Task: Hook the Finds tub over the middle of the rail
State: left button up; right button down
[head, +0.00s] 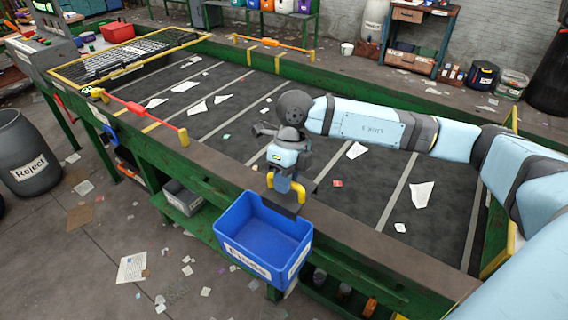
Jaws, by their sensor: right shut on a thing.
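The blue Finds tub (262,238) is open-topped and looks empty, with white labels on its sides. It is upright at the near side of the belt, beside the near rail (345,225). My right gripper (285,188) reaches down from across the belt and is shut on the tub at its belt-side edge, where yellow pieces show. The gripper hides part of that edge, so I cannot tell whether the tub touches the rail or is held just above it. My left gripper is not in view.
The dark belt (330,140) carries scattered paper scraps. A red bar with yellow ends (135,108) stands along the near rail at left. A grey bin (183,197) sits on the shelf below. A Reject barrel (25,155) stands at far left. Litter covers the floor.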

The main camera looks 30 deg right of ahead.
jog(key=shift+w+d+r, duration=0.1)
jog(key=shift+w+d, duration=0.1)
jog(key=shift+w, duration=0.1)
jog(key=shift+d, duration=0.35)
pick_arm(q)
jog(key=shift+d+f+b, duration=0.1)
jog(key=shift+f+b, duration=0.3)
pick_arm(e)
jog(key=shift+w+d+f, duration=0.25)
jog(key=shift+d+f, duration=0.1)
jog(key=shift+d, duration=0.1)
jog(key=shift+w+d+f, duration=0.2)
jog(key=shift+d+f, duration=0.1)
jog(key=shift+d, duration=0.15)
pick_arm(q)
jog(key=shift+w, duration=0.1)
